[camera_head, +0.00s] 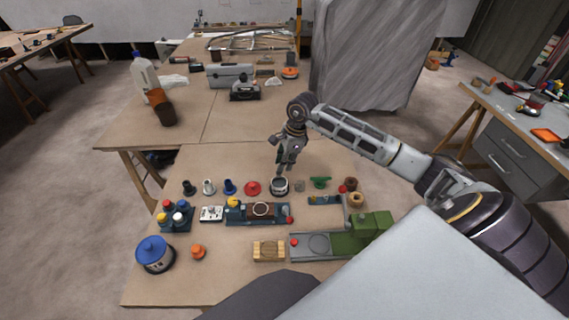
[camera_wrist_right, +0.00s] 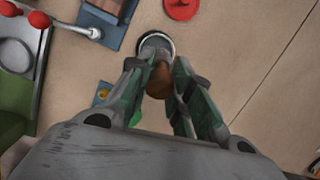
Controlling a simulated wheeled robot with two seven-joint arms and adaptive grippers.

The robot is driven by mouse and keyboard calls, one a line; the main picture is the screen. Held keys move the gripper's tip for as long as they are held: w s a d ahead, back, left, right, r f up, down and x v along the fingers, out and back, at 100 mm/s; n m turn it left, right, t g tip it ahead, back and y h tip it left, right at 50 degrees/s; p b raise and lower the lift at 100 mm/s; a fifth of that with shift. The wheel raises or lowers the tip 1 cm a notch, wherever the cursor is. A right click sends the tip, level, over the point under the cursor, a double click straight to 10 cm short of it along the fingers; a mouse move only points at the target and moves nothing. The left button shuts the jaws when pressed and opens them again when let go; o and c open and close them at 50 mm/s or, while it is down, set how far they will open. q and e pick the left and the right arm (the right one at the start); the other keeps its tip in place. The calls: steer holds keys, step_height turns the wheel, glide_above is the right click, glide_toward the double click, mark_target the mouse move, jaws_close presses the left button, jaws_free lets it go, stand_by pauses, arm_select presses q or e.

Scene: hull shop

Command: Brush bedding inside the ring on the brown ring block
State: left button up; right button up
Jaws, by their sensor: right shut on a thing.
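The brown ring block (camera_head: 242,212) sits in a blue fixture (camera_head: 231,219) on the bench, with a pale ring (camera_head: 261,209) on its top. The wrist view shows part of the block (camera_wrist_right: 122,5) at the top edge. My right gripper (camera_head: 287,167) is over a small round pot (camera_head: 279,189), behind and right of the block. In the wrist view my right gripper (camera_wrist_right: 160,70) is shut on a brown handle (camera_wrist_right: 159,82), seemingly the brush's. The handle's far end lies over the pot (camera_wrist_right: 152,42); its bristles are hidden. My left gripper is not in view.
A red round piece (camera_head: 252,188) and several knobbed pieces stand left of the pot. A green machine (camera_head: 370,226) is at front right, a wooden block (camera_head: 268,251) and blue-lidded tub (camera_head: 154,254) at front.

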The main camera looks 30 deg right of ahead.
steer(key=shift+r, duration=0.7)
stand_by(0.8)
